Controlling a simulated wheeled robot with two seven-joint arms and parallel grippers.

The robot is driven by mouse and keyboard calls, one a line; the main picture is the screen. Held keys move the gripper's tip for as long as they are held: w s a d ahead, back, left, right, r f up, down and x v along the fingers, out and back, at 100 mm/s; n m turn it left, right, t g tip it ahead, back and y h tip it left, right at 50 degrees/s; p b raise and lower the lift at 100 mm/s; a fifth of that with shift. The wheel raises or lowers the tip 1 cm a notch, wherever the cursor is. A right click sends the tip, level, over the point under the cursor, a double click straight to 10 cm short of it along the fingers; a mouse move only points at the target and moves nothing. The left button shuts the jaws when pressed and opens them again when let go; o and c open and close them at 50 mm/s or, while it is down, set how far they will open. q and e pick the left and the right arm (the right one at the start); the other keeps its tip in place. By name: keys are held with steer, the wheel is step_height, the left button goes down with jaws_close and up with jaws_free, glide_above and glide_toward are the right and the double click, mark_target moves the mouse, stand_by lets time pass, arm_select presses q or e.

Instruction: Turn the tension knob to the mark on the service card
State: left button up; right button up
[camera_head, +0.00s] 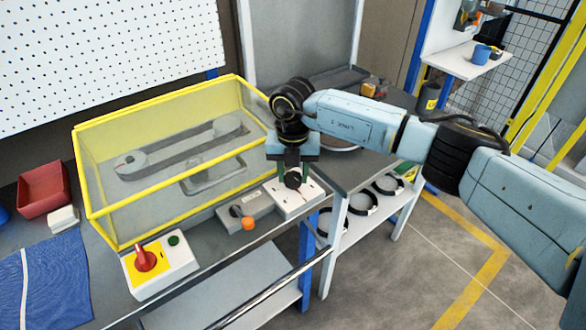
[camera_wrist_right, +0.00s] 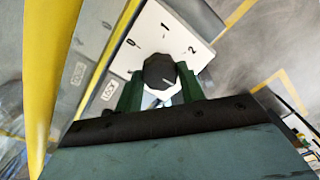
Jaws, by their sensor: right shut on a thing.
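The dark tension knob (camera_head: 293,179) sits on a white plate (camera_head: 312,195) at the right end of the bench front. My right gripper (camera_head: 294,168) comes down from above with its fingers on either side of the knob, shut on it. In the right wrist view the knob (camera_wrist_right: 159,70) sits between the green fingers (camera_wrist_right: 160,88), and the white plate (camera_wrist_right: 150,40) shows the marks 0, 1 and 2. A thin light line shows on the knob top; which mark it points to I cannot tell. I cannot make out a service card. My left gripper is out of view.
A yellow-framed clear guard (camera_head: 150,205) covers a belt (camera_head: 180,148) left of the gripper. A red bin (camera_head: 44,190) is far left.

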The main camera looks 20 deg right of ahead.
mark_target(293, 176)
steer(key=m+p, duration=0.2)
steer(key=m, duration=0.4)
steer(key=shift+r+p, duration=0.15)
steer(key=shift+p, duration=0.25)
steer(key=m+p, duration=0.1)
steer(key=m, duration=0.2)
steer(key=shift+m+p, duration=1.2)
steer(key=shift+m, duration=0.7)
steer(key=o, duration=1)
step_height(293, 176, up, 13)
steer(key=shift+r+b, duration=0.1)
steer(key=shift+b, duration=0.25)
